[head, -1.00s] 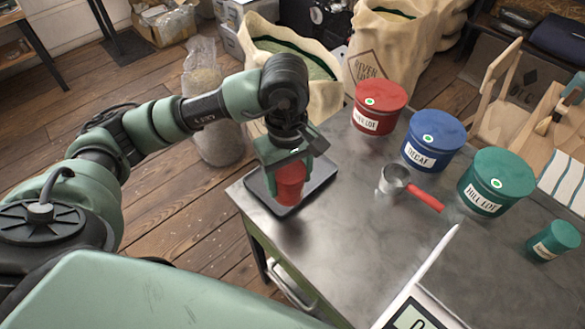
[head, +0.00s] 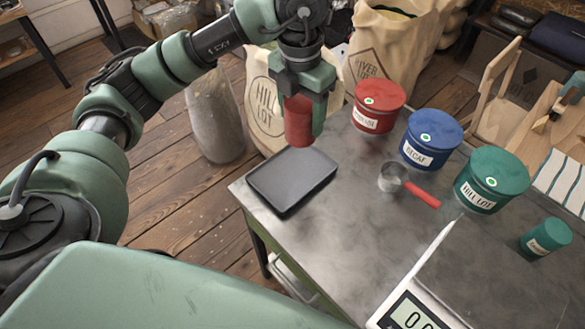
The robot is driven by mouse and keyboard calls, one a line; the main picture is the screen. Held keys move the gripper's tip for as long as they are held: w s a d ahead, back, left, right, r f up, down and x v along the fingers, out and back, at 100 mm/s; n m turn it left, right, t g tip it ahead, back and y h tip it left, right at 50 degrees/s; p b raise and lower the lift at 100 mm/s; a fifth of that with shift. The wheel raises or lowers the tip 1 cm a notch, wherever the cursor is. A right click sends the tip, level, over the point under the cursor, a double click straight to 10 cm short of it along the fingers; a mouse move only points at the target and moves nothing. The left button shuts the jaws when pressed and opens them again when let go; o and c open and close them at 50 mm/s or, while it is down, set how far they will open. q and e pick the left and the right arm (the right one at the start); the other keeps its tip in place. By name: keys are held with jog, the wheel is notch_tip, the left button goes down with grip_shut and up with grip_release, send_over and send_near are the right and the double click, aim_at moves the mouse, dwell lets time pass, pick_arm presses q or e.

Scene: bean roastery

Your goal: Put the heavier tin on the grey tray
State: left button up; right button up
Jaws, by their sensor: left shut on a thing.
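My left gripper (head: 303,128) is shut on a small red tin (head: 298,116) and holds it upright in the air. The tin shows above and beyond the grey tray (head: 275,196), which looks empty on the table's left corner. A small green tin (head: 546,237) with a pale label stands at the right side of the table, close to the scale's far edge. My right gripper is not in view.
Big red (head: 379,93), blue (head: 433,128) and green (head: 493,170) canisters line the table's far side. A metal scoop (head: 394,175) with a red handle lies before them. A scale (head: 455,300) with a partly visible display is at bottom right.

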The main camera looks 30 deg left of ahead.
pick_arm(q)
jog(key=r+n, duration=0.1)
jog(key=n, duration=0.1)
jog(key=w+r+n, duration=0.1)
jog(key=shift+n, duration=0.4)
notch_tip(320, 180, down, 6)
jog(key=shift+s+f, duration=0.1)
jog(key=shift+s, duration=0.05)
jog(key=p, duration=0.3)
send_over(300, 180)
notch_tip(300, 180, down, 9)
notch_tip(300, 180, down, 4)
jog(key=shift+f+p, duration=0.15)
jog(key=shift+p, duration=0.2)
jog(key=shift+f, duration=0.1)
jog(key=shift+f, duration=0.1)
jog(key=o, duration=1.6)
jog(key=shift+c, duration=0.2)
